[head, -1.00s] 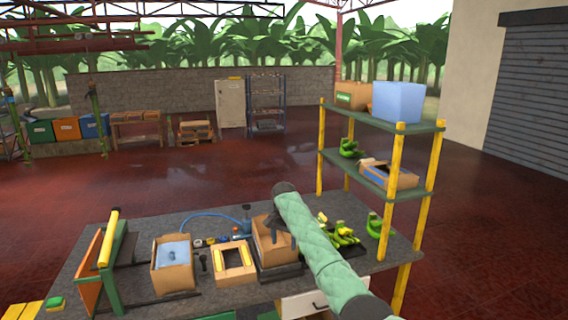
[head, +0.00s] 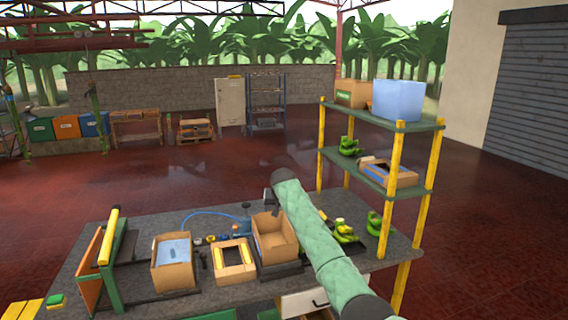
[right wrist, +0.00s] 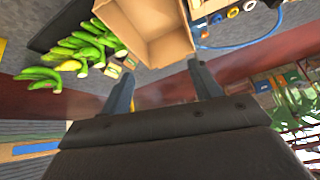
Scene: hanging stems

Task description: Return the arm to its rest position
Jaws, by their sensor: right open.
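My right arm comes in from the lower right in the head view, in a pale green quilted sleeve. Its dark gripper (head: 270,201) shows at the arm's far end, partly hidden by the sleeve, above the back of the open cardboard box (head: 274,240). In the right wrist view the two fingers of the right gripper (right wrist: 163,84) stand wide apart with nothing between them. The same box (right wrist: 150,32) lies beyond the fingertips, and its visible inside looks empty. My left gripper is not in view.
Green bananas (head: 345,233) lie on the workbench (head: 215,293) right of the box. A shelf rack (head: 396,165) with boxes and bananas stands at the right. Another carton (head: 173,262) and a shallow carton (head: 233,261) stand left. Open floor lies behind the bench.

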